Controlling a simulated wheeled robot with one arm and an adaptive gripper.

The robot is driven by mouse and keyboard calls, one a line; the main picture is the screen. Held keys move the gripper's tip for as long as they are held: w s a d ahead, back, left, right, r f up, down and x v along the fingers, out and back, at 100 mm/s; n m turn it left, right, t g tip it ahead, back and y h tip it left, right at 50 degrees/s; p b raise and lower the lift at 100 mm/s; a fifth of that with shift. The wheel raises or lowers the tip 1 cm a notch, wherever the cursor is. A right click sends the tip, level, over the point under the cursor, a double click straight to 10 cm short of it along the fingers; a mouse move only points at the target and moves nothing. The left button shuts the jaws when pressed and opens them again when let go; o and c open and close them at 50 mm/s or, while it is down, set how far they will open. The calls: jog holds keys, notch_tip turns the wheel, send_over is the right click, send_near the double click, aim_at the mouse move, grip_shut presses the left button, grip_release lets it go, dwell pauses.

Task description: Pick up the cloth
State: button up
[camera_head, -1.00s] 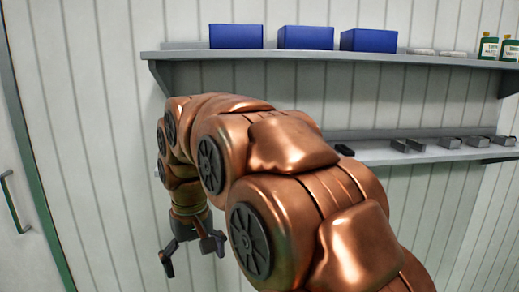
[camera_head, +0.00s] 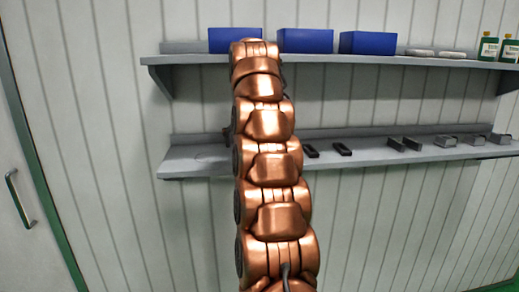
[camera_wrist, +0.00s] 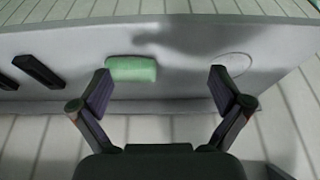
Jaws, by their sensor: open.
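A pale green folded piece, which I take for the cloth (camera_wrist: 132,69), lies on the grey lower shelf (camera_wrist: 192,88) in the wrist view. The cloth shows beside the left fingertip, left of the middle of the jaws. The fingers appear above the shelf, and I cannot tell the exact gap. In the head view my arm hides the cloth and my gripper.
Two dark blocks (camera_wrist: 38,70) lie left of the cloth in the wrist view. A faint ring (camera_wrist: 236,64) marks the shelf at right. In the head view an upper shelf (camera_head: 388,59) with blue boxes (camera_head: 368,43) hangs above. Metal blocks (camera_head: 445,141) lie farther right on the lower shelf.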

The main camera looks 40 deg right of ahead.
jog(key=shift+m+h, duration=0.4)
jog(key=shift+m, duration=0.2)
jog(key=d, duration=0.4)
jog(key=d+f+b, duration=0.1)
jog(key=d, duration=0.1)
jog(key=shift+w+d+r, duration=0.1)
jog(key=shift+r, duration=0.05)
jog(key=shift+w+f, duration=0.1)
jog(key=shift+f, duration=0.5)
jog(key=shift+p+x, duration=1.1)
jog(key=shift+x, duration=0.85)
jog(key=shift+c, duration=0.4)
jog(key=c, duration=0.7)
